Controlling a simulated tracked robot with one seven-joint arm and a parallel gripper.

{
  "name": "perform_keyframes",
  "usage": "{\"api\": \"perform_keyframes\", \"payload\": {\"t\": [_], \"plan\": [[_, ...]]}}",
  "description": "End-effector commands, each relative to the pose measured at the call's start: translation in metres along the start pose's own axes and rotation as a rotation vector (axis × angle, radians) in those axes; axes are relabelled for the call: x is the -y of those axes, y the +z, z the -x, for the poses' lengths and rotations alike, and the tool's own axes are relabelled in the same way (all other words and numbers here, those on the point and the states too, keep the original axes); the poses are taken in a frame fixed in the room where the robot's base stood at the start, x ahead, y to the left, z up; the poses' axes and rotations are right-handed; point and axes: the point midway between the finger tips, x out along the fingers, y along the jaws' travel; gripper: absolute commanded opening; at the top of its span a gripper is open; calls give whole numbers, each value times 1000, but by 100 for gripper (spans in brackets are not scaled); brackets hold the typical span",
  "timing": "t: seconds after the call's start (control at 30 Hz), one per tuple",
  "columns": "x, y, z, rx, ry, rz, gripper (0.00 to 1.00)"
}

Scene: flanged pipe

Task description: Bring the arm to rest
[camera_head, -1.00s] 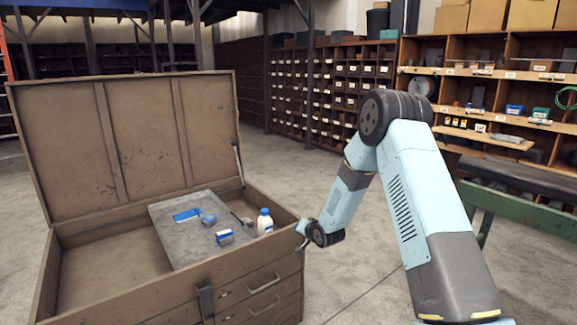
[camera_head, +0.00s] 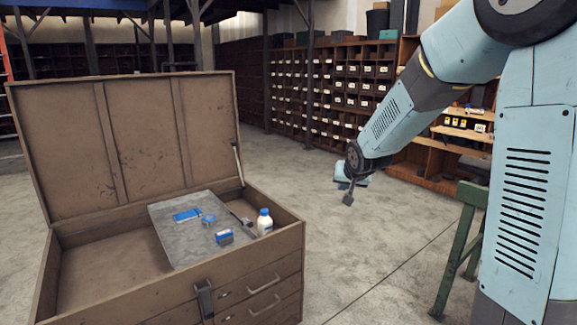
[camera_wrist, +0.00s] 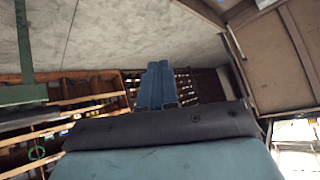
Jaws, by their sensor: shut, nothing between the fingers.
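My gripper (camera_head: 347,197) hangs in the air to the right of the open chest, over bare floor, at the end of my raised arm. It is small and dark in the head view. In the wrist view my gripper (camera_wrist: 155,68) shows as two blue-grey fingers lying side by side, closed together with nothing between them. It touches nothing.
A green bench frame (camera_head: 462,240) stands near my arm at right. Shelving (camera_head: 345,92) lines the back. Floor (camera_head: 360,250) between is clear.

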Motion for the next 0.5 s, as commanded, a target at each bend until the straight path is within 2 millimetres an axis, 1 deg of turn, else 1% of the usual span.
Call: {"api": "perform_keyframes", "payload": {"t": [0.03,0.2,0.27,0.3,0.5], "plan": [[-4,0,18,3,14,8,0],[-18,9,72,38,59,34,0],[-22,14,91,51,72,41,0],[-26,18,103,60,81,47,0],[-39,41,162,110,114,69,0]]}}
